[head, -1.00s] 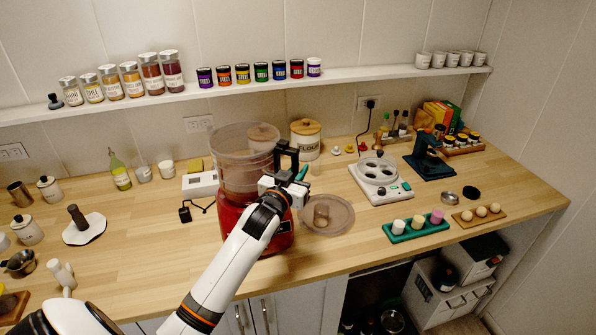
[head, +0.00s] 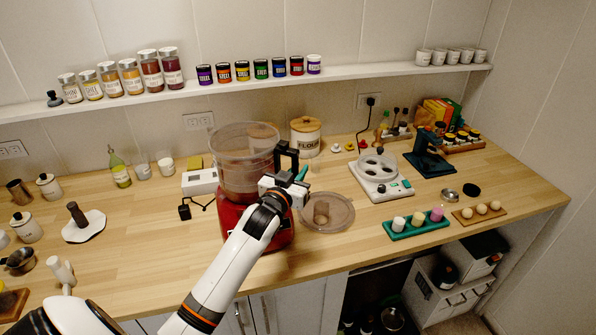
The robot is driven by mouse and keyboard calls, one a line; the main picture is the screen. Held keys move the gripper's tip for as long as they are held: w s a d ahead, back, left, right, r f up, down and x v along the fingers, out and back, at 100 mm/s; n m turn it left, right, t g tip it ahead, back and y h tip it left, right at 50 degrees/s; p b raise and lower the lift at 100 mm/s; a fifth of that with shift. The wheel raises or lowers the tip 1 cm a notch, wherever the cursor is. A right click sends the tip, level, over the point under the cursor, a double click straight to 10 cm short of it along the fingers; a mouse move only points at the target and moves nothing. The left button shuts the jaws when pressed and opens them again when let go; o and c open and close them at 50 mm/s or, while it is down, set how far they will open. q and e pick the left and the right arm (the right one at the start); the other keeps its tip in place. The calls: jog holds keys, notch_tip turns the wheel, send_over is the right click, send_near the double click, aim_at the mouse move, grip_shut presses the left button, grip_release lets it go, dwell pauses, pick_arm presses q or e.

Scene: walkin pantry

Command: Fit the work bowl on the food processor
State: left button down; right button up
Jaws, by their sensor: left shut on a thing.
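The clear work bowl (head: 246,158) is upright on or just above the red food processor base (head: 231,217); my arm hides part of the join, so I cannot tell whether it is seated. Its black handle (head: 287,158) is on the right side. My left gripper (head: 287,178) is shut on the bowl at this handle, the fingers partly hidden. The round clear lid (head: 327,212) lies on the counter just right of the base. My right gripper is not in view.
A white scale-like box (head: 200,181) stands close left of the bowl, and a flour canister (head: 305,136) behind it. Right are a white appliance (head: 380,174) and a green tray (head: 417,225).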

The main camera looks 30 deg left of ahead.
pick_arm(q)
jog(key=shift+f+b, duration=0.35)
jog(key=shift+f, duration=0.1)
jog(key=c, duration=1.3)
grip_release()
jog(key=s+d+b, duration=0.2)
jog(key=s+b, duration=0.1)
jog(key=s, duration=0.9)
jog(key=shift+b, duration=0.3)
